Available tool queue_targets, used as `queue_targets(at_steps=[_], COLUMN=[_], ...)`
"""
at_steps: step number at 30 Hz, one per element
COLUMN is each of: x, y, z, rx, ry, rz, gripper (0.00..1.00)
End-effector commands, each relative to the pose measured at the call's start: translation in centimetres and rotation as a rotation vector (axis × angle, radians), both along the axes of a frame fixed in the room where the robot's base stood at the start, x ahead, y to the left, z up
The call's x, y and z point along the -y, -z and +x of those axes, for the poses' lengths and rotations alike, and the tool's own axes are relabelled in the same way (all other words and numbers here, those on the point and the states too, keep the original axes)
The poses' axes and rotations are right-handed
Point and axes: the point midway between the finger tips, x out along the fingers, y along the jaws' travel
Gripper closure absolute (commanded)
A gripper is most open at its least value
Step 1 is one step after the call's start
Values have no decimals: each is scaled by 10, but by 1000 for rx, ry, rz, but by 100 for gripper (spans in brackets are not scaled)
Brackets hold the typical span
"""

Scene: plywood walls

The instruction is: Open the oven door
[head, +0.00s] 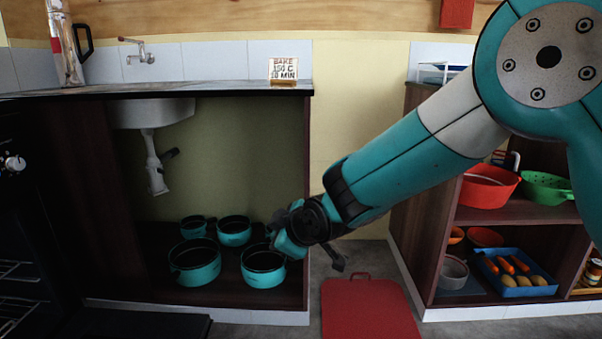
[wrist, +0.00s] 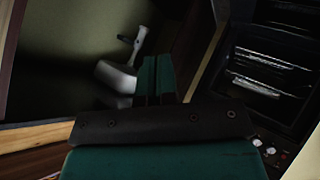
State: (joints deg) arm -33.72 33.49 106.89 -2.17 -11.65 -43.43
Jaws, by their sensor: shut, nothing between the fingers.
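The oven (head: 15,215) is dark and stands at the left edge of the head view, cut off by the frame. Its wire racks show inside, and they also show in the wrist view (wrist: 262,75), at the right. A dark flat panel (head: 150,324) juts out low beside the oven and looks like its door lowered open; its hinge and handle are out of view. My gripper (head: 283,241) is in front of the sink cabinet, well to the right of the oven. Its teal fingers (wrist: 157,72) are together and empty, touching no oven part that I can see.
Teal pots (head: 195,262) stand in the open sink cabinet, close to my gripper. A red board (head: 368,310) is on the floor. A shelf unit (head: 420,200) with bowls and a blue tray (head: 515,275) stands at the right. A recipe card (head: 284,69) stands on the counter.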

Motion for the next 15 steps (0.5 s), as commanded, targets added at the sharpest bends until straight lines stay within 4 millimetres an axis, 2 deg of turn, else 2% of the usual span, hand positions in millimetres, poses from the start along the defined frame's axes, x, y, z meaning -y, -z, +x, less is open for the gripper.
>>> queue_targets(at_steps=[1, 5, 6, 9, 15], x=[25, 79, 94, 124, 165], y=[-21, -51, -58, -70, -79], z=[-20, -87, -109, -163, -252], rx=[-100, -373, -451, -616, -846], ry=[50, 176, 213, 294, 424], rz=[33, 96, 108, 122, 114], gripper=[100, 100, 100, 100, 100])
